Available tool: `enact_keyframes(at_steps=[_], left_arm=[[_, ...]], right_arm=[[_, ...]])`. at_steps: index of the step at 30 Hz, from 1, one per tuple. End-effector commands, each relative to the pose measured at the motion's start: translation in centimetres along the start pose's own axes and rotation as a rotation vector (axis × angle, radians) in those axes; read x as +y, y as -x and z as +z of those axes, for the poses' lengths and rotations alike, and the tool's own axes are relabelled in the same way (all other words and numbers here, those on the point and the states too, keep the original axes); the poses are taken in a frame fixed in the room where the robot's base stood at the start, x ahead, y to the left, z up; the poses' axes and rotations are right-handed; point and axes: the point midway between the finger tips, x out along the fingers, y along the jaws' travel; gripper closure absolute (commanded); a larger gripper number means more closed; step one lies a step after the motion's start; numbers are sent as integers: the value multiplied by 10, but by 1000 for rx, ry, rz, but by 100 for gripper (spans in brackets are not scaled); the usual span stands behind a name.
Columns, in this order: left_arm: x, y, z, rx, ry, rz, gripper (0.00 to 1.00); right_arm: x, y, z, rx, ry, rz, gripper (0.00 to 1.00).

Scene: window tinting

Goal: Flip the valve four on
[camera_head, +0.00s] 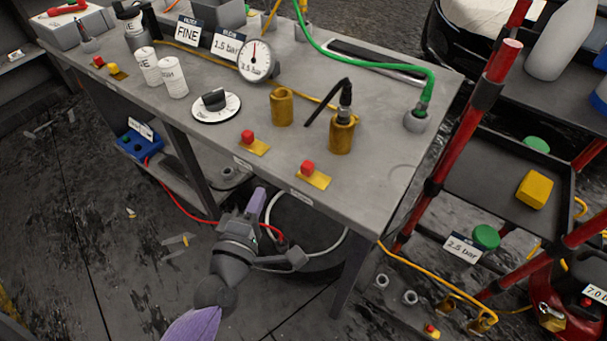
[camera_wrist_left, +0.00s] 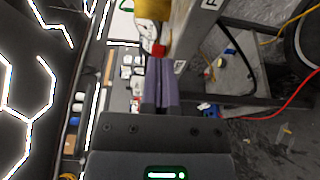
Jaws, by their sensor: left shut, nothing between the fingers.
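Two red-knobbed valves on yellow plates sit along the front of the grey workbench: one valve (camera_head: 248,137) to the left and another valve (camera_head: 307,168) to the right. A small label is on the bench edge by each, too small to read, so I cannot tell which is valve four. My left gripper (camera_head: 262,190) has purple fingers pointing up, just below and in front of the bench edge. In the left wrist view the left gripper (camera_wrist_left: 160,62) is shut and empty, with a red knob (camera_wrist_left: 158,50) just beyond its tips; contact is unclear. My right gripper is out of view.
On the bench (camera_head: 400,175) stand a round dial (camera_head: 216,105), a pressure gauge (camera_head: 257,62), brass fittings (camera_head: 282,106) and white cans (camera_head: 172,76). A green hose (camera_head: 370,62) ends at the right. A red-framed cart (camera_head: 490,85) stands right. A bench leg (camera_head: 352,275) is near.

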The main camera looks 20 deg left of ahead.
Motion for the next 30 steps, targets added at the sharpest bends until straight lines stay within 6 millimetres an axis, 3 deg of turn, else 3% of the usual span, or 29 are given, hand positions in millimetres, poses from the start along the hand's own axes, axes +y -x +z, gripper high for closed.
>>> enact_keyframes(at_steps=[10, 24, 30], left_arm=[[0, -8, 0, -1, -3, -1, 100], [-2, -102, 4, -3, -1, -3, 100], [-1, -89, 32, -3, -3, -4, 100]], right_arm=[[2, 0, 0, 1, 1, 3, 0], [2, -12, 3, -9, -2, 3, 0], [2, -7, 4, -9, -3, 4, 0]])
